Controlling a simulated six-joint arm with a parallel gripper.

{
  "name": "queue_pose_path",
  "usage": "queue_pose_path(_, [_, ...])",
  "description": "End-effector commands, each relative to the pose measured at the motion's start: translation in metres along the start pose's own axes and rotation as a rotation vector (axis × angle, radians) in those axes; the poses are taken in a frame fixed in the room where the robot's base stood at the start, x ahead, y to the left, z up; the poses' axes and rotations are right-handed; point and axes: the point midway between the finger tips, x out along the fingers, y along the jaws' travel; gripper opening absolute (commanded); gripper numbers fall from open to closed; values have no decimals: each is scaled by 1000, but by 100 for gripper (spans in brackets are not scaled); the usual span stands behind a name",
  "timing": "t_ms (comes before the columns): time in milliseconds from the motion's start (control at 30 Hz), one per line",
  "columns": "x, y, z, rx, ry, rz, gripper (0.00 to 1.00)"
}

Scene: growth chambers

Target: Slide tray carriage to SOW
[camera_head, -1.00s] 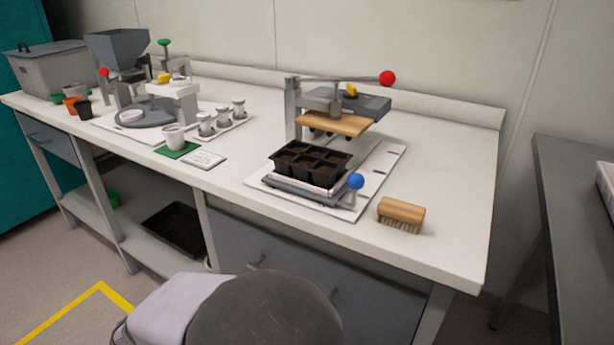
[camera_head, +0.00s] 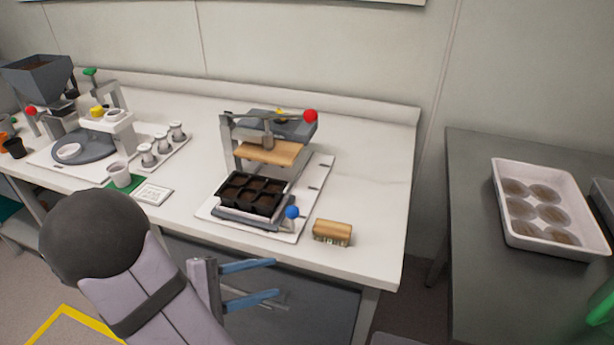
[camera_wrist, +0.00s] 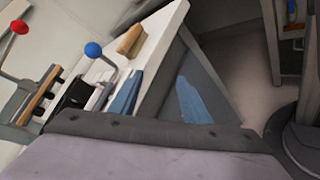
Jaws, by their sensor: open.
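The tray carriage (camera_head: 240,219) is a grey sliding plate on a white base board, with a blue ball knob (camera_head: 292,212) on a post at its front right. A black cell tray (camera_head: 251,193) filled with soil sits on it. Behind it stands the press, with a wooden plate (camera_head: 270,152) and a red ball lever (camera_head: 310,116). My gripper (camera_head: 278,282) has blue fingers, open and empty, in front of the bench's front edge, apart from the knob. In the wrist view the blue knob (camera_wrist: 93,50) shows beyond the fingers. I cannot read any SOW mark.
A wooden brush (camera_head: 332,232) lies right of the base board, near the bench edge. A white tray (camera_head: 510,240) stands on the right table.

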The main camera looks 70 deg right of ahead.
Motion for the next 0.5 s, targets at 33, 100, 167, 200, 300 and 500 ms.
queue_pose_path(33, [0, 31, 12, 8, -28, 69, 43])
queue_pose_path(100, [1, 57, 16, 23, -49, 156, 43])
queue_pose_path(167, [1, 74, 18, 35, -59, 217, 43])
queue_pose_path(200, [1, 83, 18, 43, -63, 249, 43])
queue_pose_path(300, [0, 98, 18, 55, -67, 305, 43])
queue_pose_path(500, [0, 104, 16, 63, -67, 335, 43])
